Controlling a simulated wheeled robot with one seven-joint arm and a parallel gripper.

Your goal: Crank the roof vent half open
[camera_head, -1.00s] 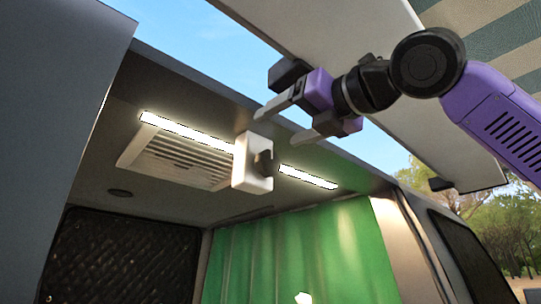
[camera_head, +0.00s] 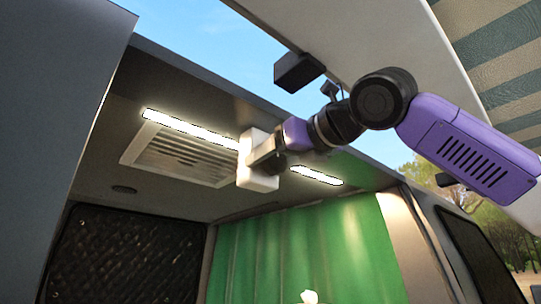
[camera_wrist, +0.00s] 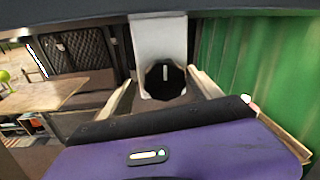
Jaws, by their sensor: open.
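The roof vent (camera_head: 183,157) is a pale slatted panel in the van ceiling, left of centre in the head view. A white crank housing (camera_head: 257,145) hangs at its right end. It also shows in the wrist view (camera_wrist: 158,38), with a dark lobed knob (camera_wrist: 165,82) bearing a pale mark on its face. In the wrist view my gripper (camera_wrist: 162,88) is open, one pale finger on each side of the knob. I see no clear contact with it.
Lit ceiling strips (camera_head: 190,130) run beside the housing. The roof edge and raised tailgate (camera_head: 370,40) are close to my arm. A green curtain (camera_head: 310,245) hangs below right. A wooden table (camera_wrist: 45,92) shows at left in the wrist view.

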